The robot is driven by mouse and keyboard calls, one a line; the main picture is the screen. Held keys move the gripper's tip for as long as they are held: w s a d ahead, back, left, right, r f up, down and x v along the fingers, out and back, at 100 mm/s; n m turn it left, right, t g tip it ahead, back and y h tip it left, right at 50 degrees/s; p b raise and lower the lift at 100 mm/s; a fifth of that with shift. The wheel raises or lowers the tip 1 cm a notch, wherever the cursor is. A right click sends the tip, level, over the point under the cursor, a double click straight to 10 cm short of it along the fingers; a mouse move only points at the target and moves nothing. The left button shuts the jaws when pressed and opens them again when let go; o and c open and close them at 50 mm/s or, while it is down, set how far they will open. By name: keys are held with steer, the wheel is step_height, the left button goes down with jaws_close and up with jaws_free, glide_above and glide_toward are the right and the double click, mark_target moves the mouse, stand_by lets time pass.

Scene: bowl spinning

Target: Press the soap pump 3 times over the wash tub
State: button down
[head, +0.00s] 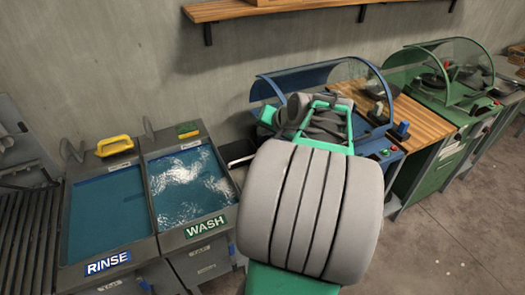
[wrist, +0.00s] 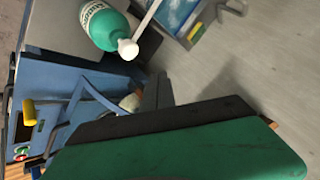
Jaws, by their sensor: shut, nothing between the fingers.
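The soap pump is a green bottle (wrist: 104,27) with a white pump head (wrist: 128,49), at the top of the wrist view. Its white nozzle reaches up and right. In the head view the soap pump does not show; my arm covers much of the middle. The wash tub (head: 180,239), grey with water and a WASH label, stands left of my arm in the head view. My gripper (wrist: 158,92) shows in the wrist view as dark fingers, shut and empty, below and right of the pump head. They appear apart from it. The head view hides the gripper behind my arm.
The rinse tub (head: 88,262) adjoins the wash tub on the left, with a yellow brush (head: 114,146) on its back edge. A blue hooded station (head: 392,154), a wooden worktop (head: 430,118) and a green hooded station (head: 440,165) stand to the right. Floor is clear at lower right.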

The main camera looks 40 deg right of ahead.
steer(key=w+a+n+g+y, duration=0.15)
steer(key=a+n, duration=0.35)
steer(key=a, duration=1.1)
steer(key=s+a+f+n+g, duration=0.1)
steer(key=s+a+n, duration=0.2)
steer(key=s+a, duration=0.2)
steer(key=s+a+f+n+g, duration=0.1)
steer(key=s+a+n+g, duration=0.1)
steer(key=s+a, duration=0.3)
steer(key=a+n, duration=0.1)
steer(key=a, duration=0.3)
steer(key=shift+s+a, duration=0.15)
steer(key=shift+a, duration=0.2)
steer(key=shift+f, duration=0.1)
